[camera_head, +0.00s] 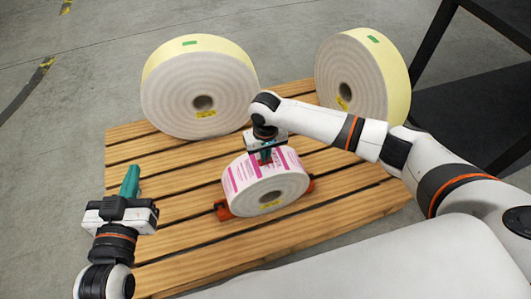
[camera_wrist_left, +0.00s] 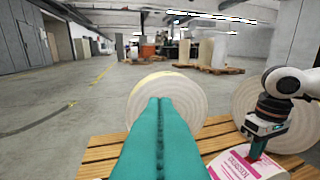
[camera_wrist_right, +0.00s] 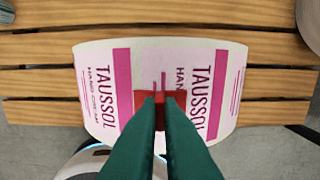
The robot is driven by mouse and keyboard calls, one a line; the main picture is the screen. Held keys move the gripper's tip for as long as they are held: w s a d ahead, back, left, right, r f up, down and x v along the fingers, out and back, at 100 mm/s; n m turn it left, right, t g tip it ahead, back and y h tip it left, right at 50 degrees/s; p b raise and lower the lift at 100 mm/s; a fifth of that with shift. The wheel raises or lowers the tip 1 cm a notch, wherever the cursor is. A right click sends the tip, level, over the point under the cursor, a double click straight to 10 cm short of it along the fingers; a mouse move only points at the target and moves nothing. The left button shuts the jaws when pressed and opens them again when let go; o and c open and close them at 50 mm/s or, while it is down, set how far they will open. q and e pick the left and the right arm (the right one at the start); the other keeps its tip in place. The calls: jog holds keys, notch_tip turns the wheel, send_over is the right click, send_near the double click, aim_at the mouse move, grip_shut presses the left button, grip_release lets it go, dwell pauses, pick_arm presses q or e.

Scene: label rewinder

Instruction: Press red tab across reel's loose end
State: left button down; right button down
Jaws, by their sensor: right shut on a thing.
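The reel (camera_head: 287,187) with white and pink printed labels stands on edge on the slatted wooden pallet, held in a red-orange cradle (camera_head: 222,211). My right gripper (camera_head: 266,158) is over the top of the reel. In the right wrist view its green fingers (camera_wrist_right: 161,98) are shut on the red tab (camera_wrist_right: 140,97), which lies at or just above the label face; I cannot tell whether it touches. The fingers hide the tab's middle, and the loose end is not clearly visible. My left gripper (camera_head: 133,168) is shut and empty, above the pallet's left side, apart from the reel.
Two large cream rolls with green tags stand behind, one at back left (camera_head: 170,90) and one at back right (camera_head: 362,90). A black frame (camera_head: 470,70) stands at the right. The pallet's left part (camera_head: 165,225) is bare below my left gripper.

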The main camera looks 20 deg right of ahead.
jog(key=shift+s+f, duration=0.1)
jog(key=shift+f, duration=0.05)
jog(key=c, duration=1.5)
grip_release()
